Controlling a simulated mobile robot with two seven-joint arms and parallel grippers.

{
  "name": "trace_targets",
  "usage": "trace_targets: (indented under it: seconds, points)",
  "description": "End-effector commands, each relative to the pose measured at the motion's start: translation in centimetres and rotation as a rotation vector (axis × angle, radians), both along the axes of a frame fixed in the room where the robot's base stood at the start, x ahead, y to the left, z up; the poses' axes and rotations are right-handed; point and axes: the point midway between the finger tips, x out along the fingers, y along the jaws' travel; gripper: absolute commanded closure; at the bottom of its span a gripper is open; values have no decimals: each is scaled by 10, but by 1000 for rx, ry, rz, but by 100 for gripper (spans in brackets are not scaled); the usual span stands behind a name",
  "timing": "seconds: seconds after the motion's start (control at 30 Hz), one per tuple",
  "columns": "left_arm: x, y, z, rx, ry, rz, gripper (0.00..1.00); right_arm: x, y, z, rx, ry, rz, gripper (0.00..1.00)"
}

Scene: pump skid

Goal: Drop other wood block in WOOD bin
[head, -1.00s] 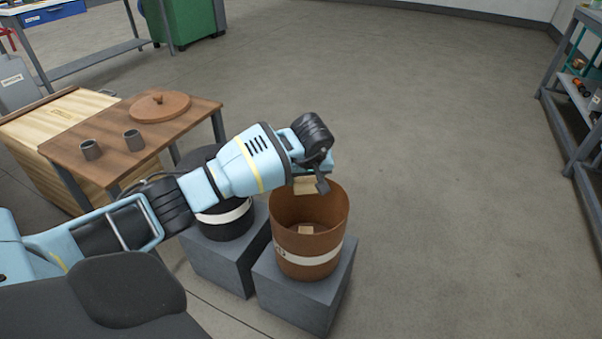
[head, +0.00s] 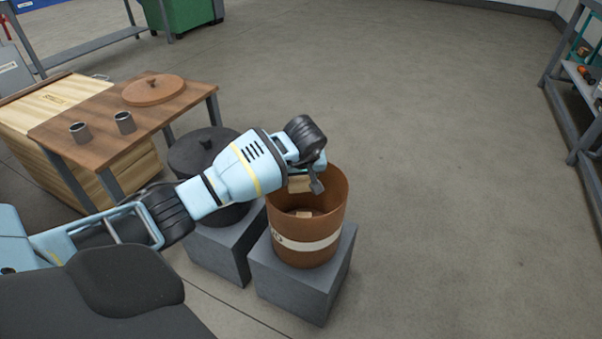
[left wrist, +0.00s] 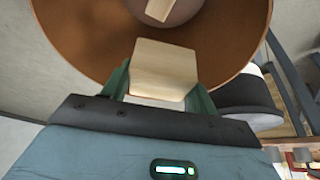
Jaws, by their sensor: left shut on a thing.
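My left gripper (head: 304,181) is shut on a pale wood block (head: 299,186). It holds the block over the open mouth of the brown bin (head: 308,244), near the rim's left side. The held block (left wrist: 165,69) fills the space between the fingers in the left wrist view. Another wood block (head: 304,214) lies inside on the bin's floor; it also shows in the left wrist view (left wrist: 159,9). The bin has a white band whose lettering is too small to read. My right gripper is not in view.
The brown bin stands on a grey block (head: 300,283). A black lidded bin (head: 195,152) stands close on its left. A brown table (head: 100,131) holds two metal cups (head: 124,122) and a round wooden lid (head: 153,90). The floor to the right is clear.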

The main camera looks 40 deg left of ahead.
Motion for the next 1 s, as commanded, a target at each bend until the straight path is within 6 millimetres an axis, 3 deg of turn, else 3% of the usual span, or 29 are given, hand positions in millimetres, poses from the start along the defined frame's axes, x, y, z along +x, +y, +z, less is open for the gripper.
trace_targets:
  seconds: [0.37,0.4,0.57,0.83,1.0]
  points:
    - [0,0,-3,-1,-1,0,64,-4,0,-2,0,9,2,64]
    - [0,0,-3,-1,-1,0,36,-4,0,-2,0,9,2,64]
    - [0,0,-3,-1,-1,0,16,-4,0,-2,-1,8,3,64]
    - [0,0,-2,0,0,0,16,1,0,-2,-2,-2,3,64]
    - [-3,-3,13,2,-4,-2,16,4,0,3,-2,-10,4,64]
